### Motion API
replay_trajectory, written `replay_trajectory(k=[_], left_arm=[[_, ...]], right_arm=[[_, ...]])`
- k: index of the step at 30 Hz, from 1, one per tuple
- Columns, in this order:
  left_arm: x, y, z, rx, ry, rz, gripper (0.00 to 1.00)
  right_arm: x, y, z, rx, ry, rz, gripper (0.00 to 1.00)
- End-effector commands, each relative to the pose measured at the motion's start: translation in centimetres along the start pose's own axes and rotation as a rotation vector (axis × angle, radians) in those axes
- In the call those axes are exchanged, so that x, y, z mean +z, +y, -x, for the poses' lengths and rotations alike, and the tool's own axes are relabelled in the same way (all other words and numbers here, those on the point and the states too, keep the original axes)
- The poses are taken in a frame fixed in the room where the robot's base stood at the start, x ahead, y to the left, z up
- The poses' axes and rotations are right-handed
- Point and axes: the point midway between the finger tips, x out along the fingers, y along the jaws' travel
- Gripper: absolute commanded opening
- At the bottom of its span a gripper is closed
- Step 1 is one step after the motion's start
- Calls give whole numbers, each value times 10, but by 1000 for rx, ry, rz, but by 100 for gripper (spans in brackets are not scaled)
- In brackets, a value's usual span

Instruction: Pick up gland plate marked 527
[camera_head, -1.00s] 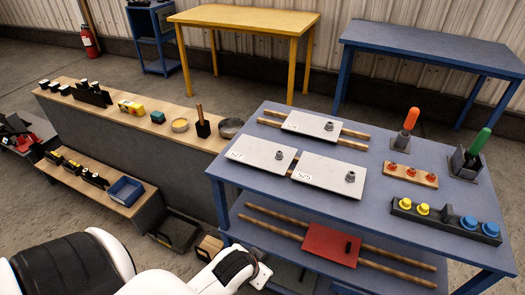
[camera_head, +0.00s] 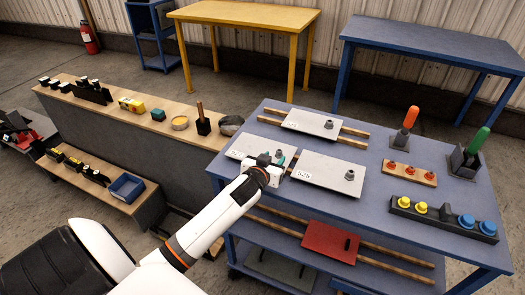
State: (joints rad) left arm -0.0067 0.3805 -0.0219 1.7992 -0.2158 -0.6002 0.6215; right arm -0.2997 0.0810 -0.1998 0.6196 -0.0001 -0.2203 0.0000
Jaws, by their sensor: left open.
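Three pale grey gland plates, each with a dark knob, lie on wooden rails on the blue table. The left plate (camera_head: 246,146) has a label that looked like 527 earlier; my gripper and wrist now cover part of it. The front plate (camera_head: 329,174) is marked 525. The marking on the back plate (camera_head: 308,122) is too small to read. My left gripper (camera_head: 279,158) is open at the left plate's right end, close to its knob. I cannot tell whether the fingers touch the knob. My right gripper is out of view.
The blue table (camera_head: 380,215) also holds a block with red knobs (camera_head: 409,173), a dark block with yellow and blue knobs (camera_head: 444,217), and orange- and green-handled tools. A red plate (camera_head: 329,241) lies on rails on the lower shelf. A wooden bench (camera_head: 150,125) stands at left.

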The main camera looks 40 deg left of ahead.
Motion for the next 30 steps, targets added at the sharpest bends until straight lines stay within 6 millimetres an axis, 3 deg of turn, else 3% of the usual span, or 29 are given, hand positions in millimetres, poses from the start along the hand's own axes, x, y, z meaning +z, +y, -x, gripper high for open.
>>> replay_trajectory(k=[15,23,26,30], left_arm=[[7,-1,-52,0,1,0,41],[6,-1,-56,0,1,0,41],[6,-1,-55,0,1,0,29],[6,-1,-55,0,2,0,6]], right_arm=[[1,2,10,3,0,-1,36],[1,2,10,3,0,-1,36],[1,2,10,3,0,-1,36],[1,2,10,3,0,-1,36]])
